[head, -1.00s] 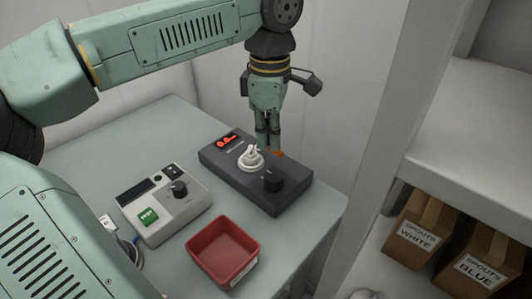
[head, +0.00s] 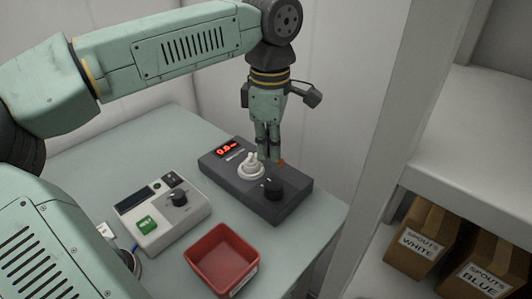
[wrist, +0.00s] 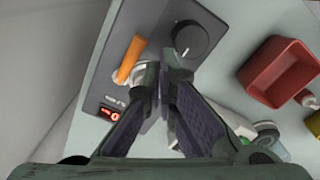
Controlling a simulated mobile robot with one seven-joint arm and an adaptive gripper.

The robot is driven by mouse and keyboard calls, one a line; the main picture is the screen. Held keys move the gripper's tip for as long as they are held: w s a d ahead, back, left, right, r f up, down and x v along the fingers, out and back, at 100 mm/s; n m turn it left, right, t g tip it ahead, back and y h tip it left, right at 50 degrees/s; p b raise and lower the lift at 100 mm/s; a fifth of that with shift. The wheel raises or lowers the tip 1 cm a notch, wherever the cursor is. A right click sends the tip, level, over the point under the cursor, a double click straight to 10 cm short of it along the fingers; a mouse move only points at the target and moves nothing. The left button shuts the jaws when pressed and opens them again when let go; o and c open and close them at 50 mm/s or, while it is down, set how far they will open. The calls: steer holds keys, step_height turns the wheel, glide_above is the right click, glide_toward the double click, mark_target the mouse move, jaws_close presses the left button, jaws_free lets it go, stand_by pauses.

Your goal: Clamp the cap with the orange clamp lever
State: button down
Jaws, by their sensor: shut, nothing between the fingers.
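The white cap (head: 251,166) sits on the dark fixture box (head: 218,166), between its red display and black knob. In the wrist view the cap (wrist: 139,75) is partly hidden behind my fingers. The orange clamp lever (wrist: 130,59) shows as a short bar beside the cap; in the head view only a sliver of the lever (head: 282,162) shows behind my fingertips. My gripper (head: 269,157) points down just behind the cap, close to the lever. In the wrist view my gripper (wrist: 168,76) is shut and empty, its tips between lever and knob. Contact cannot be told.
The black knob (head: 272,189) stands on the fixture close to my fingers. A shelf post (head: 385,130) rises to the right.

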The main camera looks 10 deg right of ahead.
steer(key=shift+f, duration=0.15)
stand_by(0.4)
steer(key=shift+f+b, duration=1.6)
steer(key=shift+f, duration=0.55)
steer(key=shift+d, duration=0.15)
steer(key=shift+w+d, duration=0.1)
steer(key=shift+d, duration=0.3)
steer(key=shift+w+d, duration=0.1)
steer(key=shift+d, duration=0.25)
steer(key=shift+w+d, duration=0.1)
steer(key=shift+d, duration=0.1)
